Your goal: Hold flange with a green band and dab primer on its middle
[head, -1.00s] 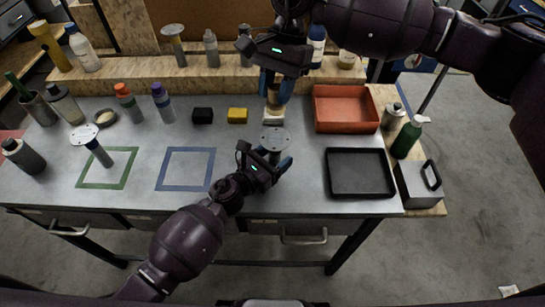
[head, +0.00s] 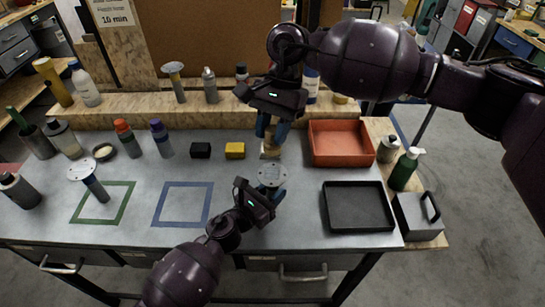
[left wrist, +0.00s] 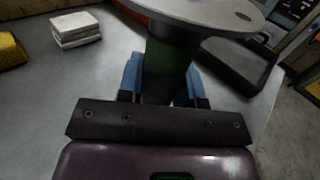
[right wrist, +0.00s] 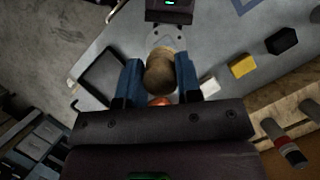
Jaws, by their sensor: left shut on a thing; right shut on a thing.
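My left gripper (head: 262,200) is shut around the stem of a flange above the bench. The flange's pale round plate (head: 271,176) faces up with small holes. In the left wrist view a dark green band (left wrist: 170,65) shows on the stem between the blue fingers. My right gripper (head: 272,130) is shut on a tan, rounded-ended tool (right wrist: 160,72), seemingly the primer dauber, behind and above the plate. The tool's lower end shows in the head view (head: 270,148); it appears apart from the plate. I cannot make out the plate's middle clearly.
Black (head: 200,150) and yellow (head: 235,150) blocks lie behind. Red (head: 342,163) and black (head: 326,208) trays are right. A white stack (left wrist: 75,28) lies near the flange.

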